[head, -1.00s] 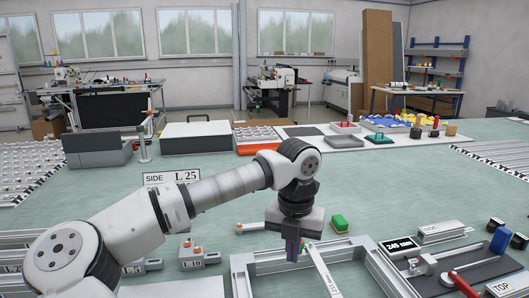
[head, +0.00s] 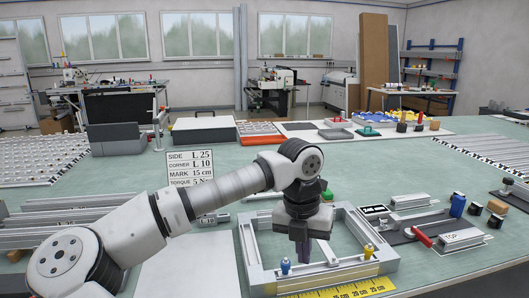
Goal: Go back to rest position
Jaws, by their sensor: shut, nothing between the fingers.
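My gripper (head: 303,252) points straight down in the head view, its fingers shut and empty. It hangs over the aluminium frame (head: 248,255) on the green bench, within the frame's outline in the picture. The height of the fingertips above the bench is hard to tell. My white and grey arm reaches in from the lower left, with its wrist bent down, and hides part of the bench behind it.
A blue piece (head: 285,266) and a yellow piece (head: 368,251) stand at the frame's front side, by a yellow ruler (head: 345,289). A sign card (head: 190,166) stands behind my arm. A red-handled tool (head: 422,237) and profiles lie right. Profiles (head: 60,230) lie left.

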